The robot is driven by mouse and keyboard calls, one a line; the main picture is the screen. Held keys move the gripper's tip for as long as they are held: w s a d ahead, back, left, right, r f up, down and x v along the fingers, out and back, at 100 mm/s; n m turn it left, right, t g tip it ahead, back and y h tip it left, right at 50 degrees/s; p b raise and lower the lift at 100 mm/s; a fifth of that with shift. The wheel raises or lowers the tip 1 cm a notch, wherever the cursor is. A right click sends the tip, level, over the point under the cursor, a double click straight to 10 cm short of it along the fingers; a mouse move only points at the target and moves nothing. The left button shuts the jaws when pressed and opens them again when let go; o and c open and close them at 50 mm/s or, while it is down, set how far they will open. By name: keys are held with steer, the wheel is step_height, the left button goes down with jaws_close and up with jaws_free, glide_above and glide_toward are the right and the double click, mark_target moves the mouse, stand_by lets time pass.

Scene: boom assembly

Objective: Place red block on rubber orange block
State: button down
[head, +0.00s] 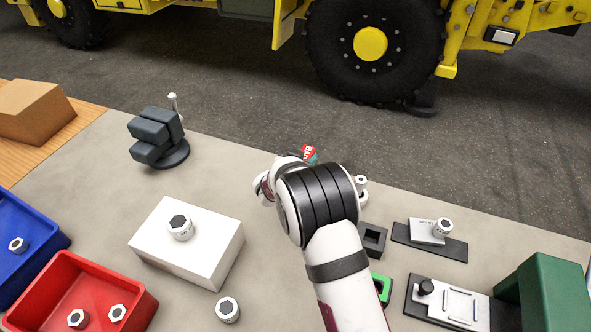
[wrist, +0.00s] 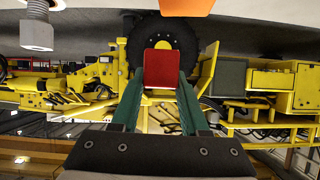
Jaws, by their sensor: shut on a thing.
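The red block (head: 308,152) shows just past my wrist in the head view, with white lettering on its face. In the wrist view the red block (wrist: 161,68) sits between my green fingertips. My gripper (wrist: 160,86) is shut on it; in the head view only a bit of green fingertip (head: 313,160) shows. An orange block (wrist: 187,6) is partly in view at the top edge of the wrist view, apart from the red block. I do not see the orange block in the head view, where my arm may hide it.
A white block (head: 205,257) with a bolt on top, red tray (head: 100,275), blue tray (head: 30,230) and dark vise (head: 157,138) stand left. Right are a dark square holder (head: 372,240), metal fixtures (head: 455,304) and a green block (head: 548,290). A silver bolt (wrist: 37,30) shows upper left.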

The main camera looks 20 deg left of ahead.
steer(key=a+f, duration=0.1)
steer(key=a, duration=0.1)
steer(key=shift+a+f, duration=0.35)
steer(key=shift+f, duration=0.05)
step_height(320, 180, down, 3)
steer(key=shift+f, duration=0.5)
steer(key=shift+c, duration=2)
jaws_free()
steer(key=shift+f, duration=0.1)
